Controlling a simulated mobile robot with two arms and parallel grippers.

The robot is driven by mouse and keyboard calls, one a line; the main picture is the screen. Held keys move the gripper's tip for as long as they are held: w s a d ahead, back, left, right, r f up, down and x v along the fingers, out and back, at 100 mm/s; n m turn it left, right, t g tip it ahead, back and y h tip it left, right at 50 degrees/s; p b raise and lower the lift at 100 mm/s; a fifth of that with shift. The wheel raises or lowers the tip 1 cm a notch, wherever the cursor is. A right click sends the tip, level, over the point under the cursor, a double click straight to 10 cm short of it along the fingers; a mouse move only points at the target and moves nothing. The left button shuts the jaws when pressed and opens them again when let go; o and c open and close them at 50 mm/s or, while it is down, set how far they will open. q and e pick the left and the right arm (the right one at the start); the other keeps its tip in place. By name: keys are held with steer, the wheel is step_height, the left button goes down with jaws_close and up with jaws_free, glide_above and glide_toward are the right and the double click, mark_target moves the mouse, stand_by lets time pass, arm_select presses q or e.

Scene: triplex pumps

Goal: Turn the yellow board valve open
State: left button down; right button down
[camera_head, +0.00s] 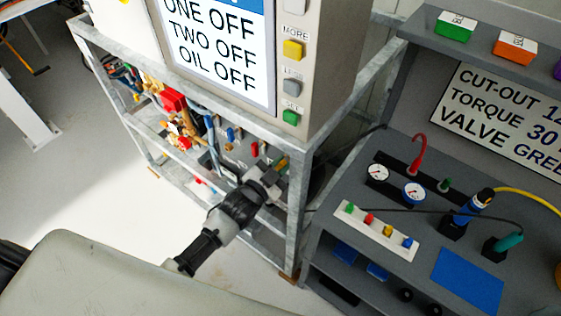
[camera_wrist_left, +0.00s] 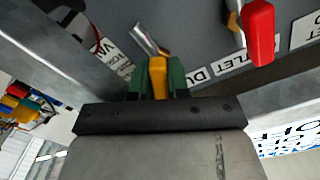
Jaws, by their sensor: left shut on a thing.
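The yellow board valve handle (camera_wrist_left: 158,78) sits between the two green fingers of my left gripper (camera_wrist_left: 157,84) in the left wrist view. The fingers are shut on the handle. In the head view, my left gripper (camera_head: 277,170) reaches in at the right end of the grey valve board, and a bit of yellow (camera_head: 283,163) shows at its tip. The gripper hides most of the handle there. A red valve handle (camera_wrist_left: 259,32) stands beside it on the same board, apart from the gripper. My right gripper does not show.
A metal frame post (camera_head: 296,205) stands close to the right of my left gripper. Blue, red and green handles line the board to its left. A grey bench (camera_head: 350,240) with gauges, a white strip of coloured pieces (camera_head: 375,231) and a blue mat (camera_head: 467,280) stands at the right.

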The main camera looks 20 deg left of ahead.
arm_select(q)
steer(key=n, duration=0.5)
steer(key=shift+p, duration=0.4)
steer(key=shift+f+n, duration=0.1)
steer(key=shift+n, duration=0.3)
steer(key=c, duration=1.1)
jaws_free()
steer(key=b+v, duration=0.1)
steer(key=v, duration=1)
steer(key=shift+b, duration=0.3)
